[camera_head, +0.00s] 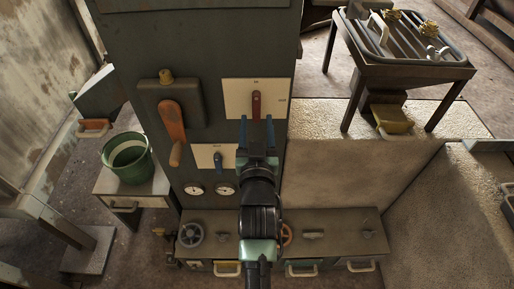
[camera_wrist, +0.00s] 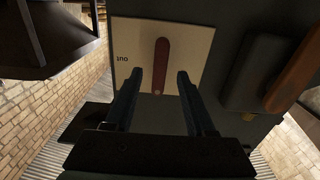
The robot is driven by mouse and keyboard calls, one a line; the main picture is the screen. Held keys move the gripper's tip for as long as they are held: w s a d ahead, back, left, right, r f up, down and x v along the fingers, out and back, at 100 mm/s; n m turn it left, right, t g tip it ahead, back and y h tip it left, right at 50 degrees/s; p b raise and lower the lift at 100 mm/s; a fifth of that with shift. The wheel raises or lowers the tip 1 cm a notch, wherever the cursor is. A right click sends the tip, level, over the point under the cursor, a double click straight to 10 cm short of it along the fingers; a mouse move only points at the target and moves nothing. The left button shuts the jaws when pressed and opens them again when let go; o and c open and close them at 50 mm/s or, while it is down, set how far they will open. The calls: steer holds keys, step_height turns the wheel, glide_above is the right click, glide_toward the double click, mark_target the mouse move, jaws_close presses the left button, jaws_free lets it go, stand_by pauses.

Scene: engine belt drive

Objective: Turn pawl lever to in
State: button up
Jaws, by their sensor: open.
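A red lever (camera_head: 256,104) stands upright on a pale plate (camera_head: 235,92) on the front of the dark cabinet. Small dark lettering sits above the lever and at the plate's right side, too small to read surely. My gripper (camera_head: 256,120) is open just in front of the plate, its two blue fingers either side of the lever's line. In the wrist view the red lever (camera_wrist: 161,62) shows between the fingers of my gripper (camera_wrist: 160,74), with a gap on each side. I cannot tell how deep the fingertips reach. No contact with the lever shows.
A large orange-handled lever (camera_head: 172,130) and a small blue lever (camera_head: 218,161) are left of my gripper. Below are two gauges (camera_head: 193,189) and a bench with handwheels (camera_head: 190,235). A green bucket (camera_head: 127,158) stands left; a table (camera_head: 405,60) with parts stands right.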

steer(key=s, duration=1)
steer(key=shift+p, duration=0.4)
step_height(320, 180, up, 26)
steer(key=w+t, duration=0.2)
steer(key=t, duration=0.3)
steer(key=s+r+t, duration=0.2)
steer(key=s+r, duration=0.4)
steer(key=r, duration=0.5)
steer(key=s+r+t, duration=0.2)
steer(key=s+r, duration=0.4)
steer(key=r, duration=0.6)
step_height(320, 180, up, 19)
steer(key=p, duration=1.9)
steer(key=shift+w+a+f, duration=0.15)
steer(key=shift+a+f, duration=0.05)
